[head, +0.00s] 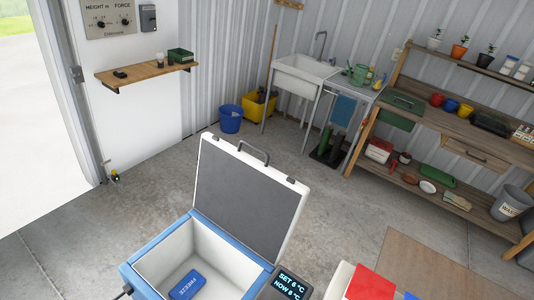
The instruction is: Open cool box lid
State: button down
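The cool box (160,243) is at the bottom centre, with a blue rim and white inner walls. Its lid (243,200) stands raised at the back of the box, its dark grey inner face showing in a white frame. A dark handle (254,152) is at the lid's top edge. A blue pack marked FREEZE (187,285) lies inside. A display (288,285) beside the box reads SET 6 °C and NOW 6 °C. The box's front is cut off by the picture's bottom edge. My gripper is not in view.
Red and white items (370,284) stand at the bottom, right of the box. Farther back are a blue bucket (230,120), a sink (302,75) and a wooden workbench (450,125). Concrete floor lies clear behind the box; a doorway (35,120) opens at left.

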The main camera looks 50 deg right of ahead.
aim_at(259, 206)
jog(key=k, duration=0.8)
jog(key=u, duration=0.5)
jog(key=i, duration=2.3)
jog(key=z, duration=0.8)
jog(key=i, duration=0.75)
jog(key=z, duration=0.55)
